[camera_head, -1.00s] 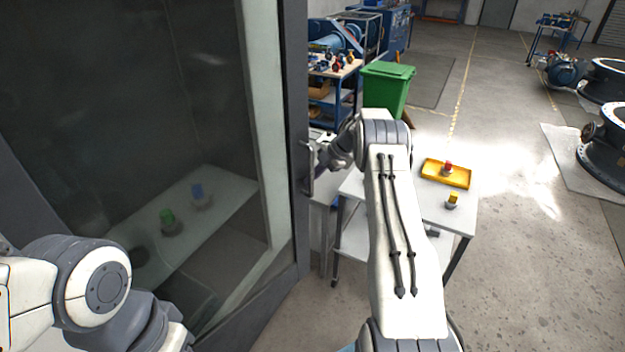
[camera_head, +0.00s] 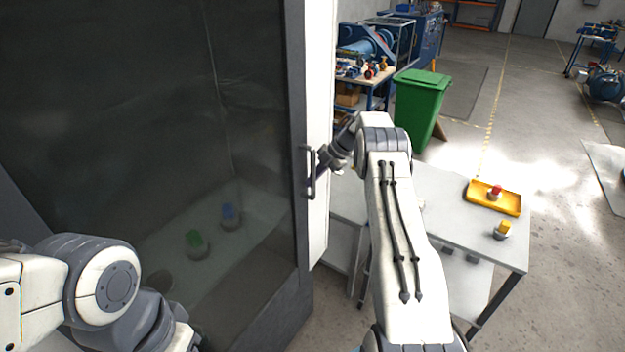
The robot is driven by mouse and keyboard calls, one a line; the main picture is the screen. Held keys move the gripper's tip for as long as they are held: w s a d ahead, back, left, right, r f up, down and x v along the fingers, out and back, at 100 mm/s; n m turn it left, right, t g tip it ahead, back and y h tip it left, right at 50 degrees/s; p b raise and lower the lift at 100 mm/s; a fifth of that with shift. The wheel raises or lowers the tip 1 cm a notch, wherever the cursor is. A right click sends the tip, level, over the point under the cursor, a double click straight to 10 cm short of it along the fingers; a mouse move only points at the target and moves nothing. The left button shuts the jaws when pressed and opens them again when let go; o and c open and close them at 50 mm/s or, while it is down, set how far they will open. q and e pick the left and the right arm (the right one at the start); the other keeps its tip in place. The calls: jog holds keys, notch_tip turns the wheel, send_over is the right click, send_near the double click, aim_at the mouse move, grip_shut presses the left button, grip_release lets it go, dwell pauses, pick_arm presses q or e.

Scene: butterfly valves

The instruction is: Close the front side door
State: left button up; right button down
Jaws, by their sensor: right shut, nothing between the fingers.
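The glass door (camera_head: 215,110) with a dark frame fills the left half of the head view. It looks flush, or nearly so, with the white cabinet side (camera_head: 319,120) that shows at its right edge. Its dark upright handle (camera_head: 310,172) is on the right frame strip. My right gripper (camera_head: 321,171) is shut and empty just right of the handle; I cannot tell whether it touches the handle or the frame. My right forearm partly hides the space behind. My left arm shows at the lower left in front of the glass; its gripper is out of view.
Through the glass show a green-topped piece (camera_head: 196,243) and a blue-topped piece (camera_head: 230,215). Right of the cabinet stands a grey table (camera_head: 447,205) with a yellow tray (camera_head: 494,198). A green bin (camera_head: 420,105) is behind it.

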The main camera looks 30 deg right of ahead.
jog(key=shift+w+a+r, duration=0.25)
jog(key=shift+w+a, duration=0.4)
jog(key=shift+w, duration=0.1)
jog(key=shift+s+d+r, duration=0.1)
jog(key=shift+d+r, duration=0.15)
jog(key=shift+d, duration=0.05)
jog(key=p+v, duration=0.3)
jog(key=v, duration=0.1)
jog(key=shift+w+r+p, duration=0.2)
jog(key=shift+p, duration=0.1)
jog(key=s+d+r, duration=0.2)
jog(key=d+r, duration=0.1)
jog(key=d, duration=0.1)
jog(key=shift+s+d+r, duration=0.15)
jog(key=shift+s+r, duration=0.05)
jog(key=shift+s, duration=0.2)
